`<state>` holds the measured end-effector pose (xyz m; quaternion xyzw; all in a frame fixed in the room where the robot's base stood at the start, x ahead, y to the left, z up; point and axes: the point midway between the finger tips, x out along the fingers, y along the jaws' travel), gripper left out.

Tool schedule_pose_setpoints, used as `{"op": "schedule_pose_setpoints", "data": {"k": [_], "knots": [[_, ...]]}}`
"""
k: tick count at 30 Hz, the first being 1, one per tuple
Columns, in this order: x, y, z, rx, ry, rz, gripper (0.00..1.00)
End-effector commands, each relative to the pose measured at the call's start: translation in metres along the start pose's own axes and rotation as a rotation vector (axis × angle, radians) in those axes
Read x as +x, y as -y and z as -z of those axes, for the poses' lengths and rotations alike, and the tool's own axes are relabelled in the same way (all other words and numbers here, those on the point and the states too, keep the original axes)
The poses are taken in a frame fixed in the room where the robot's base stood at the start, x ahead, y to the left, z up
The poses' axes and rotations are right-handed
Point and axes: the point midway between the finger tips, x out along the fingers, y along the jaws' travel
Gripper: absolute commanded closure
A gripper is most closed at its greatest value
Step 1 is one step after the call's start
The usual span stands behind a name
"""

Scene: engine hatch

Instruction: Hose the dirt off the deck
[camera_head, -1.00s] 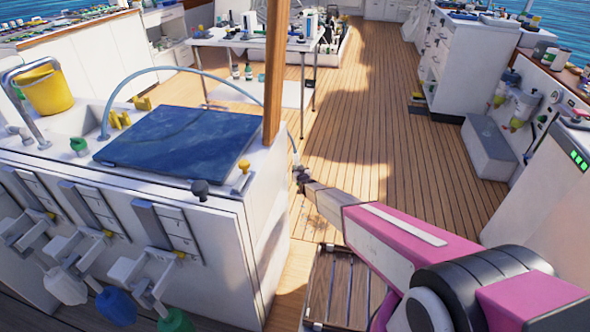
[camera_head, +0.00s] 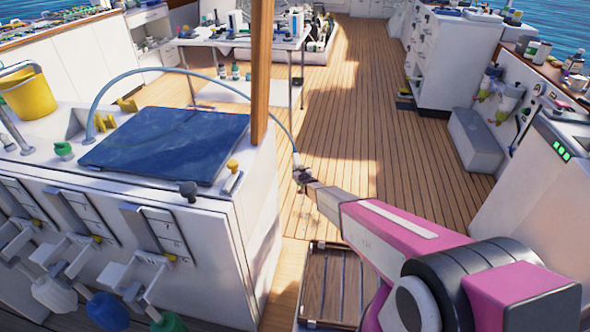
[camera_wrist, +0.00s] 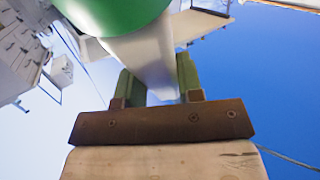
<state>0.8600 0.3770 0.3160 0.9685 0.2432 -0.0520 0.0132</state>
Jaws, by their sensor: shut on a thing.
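The deck (camera_head: 345,140) is planked in light wood and runs away from me between white cabinets. Bright and dark patches lie on it; I cannot tell dirt from shadow. A thin grey-blue hose (camera_head: 180,70) rises from the counter at left, arcs behind a wooden post and comes down to my gripper (camera_head: 298,174), above the deck just right of the counter. In the wrist view, my gripper's green fingers are shut on a pale nozzle (camera_wrist: 150,55) with a green round part (camera_wrist: 115,12) beyond it. The nozzle's outlet is not clear, and no water shows.
The white counter (camera_head: 225,225) at left carries a dark blue panel (camera_head: 165,143) and a yellow bucket (camera_head: 30,92). The wooden post (camera_head: 259,75) stands close left of my gripper. A slatted wooden step (camera_head: 335,285) lies below my arm. A grey box (camera_head: 475,142) sits at right. Mid-deck is open.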

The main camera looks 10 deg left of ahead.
Motion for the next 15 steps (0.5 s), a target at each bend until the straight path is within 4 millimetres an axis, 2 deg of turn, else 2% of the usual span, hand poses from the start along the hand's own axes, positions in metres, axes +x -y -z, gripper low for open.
{"op": "schedule_pose_setpoints", "data": {"k": [15], "knots": [[-0.016,-0.026,-0.001,0.000,-0.002,0.000,0.85]]}}
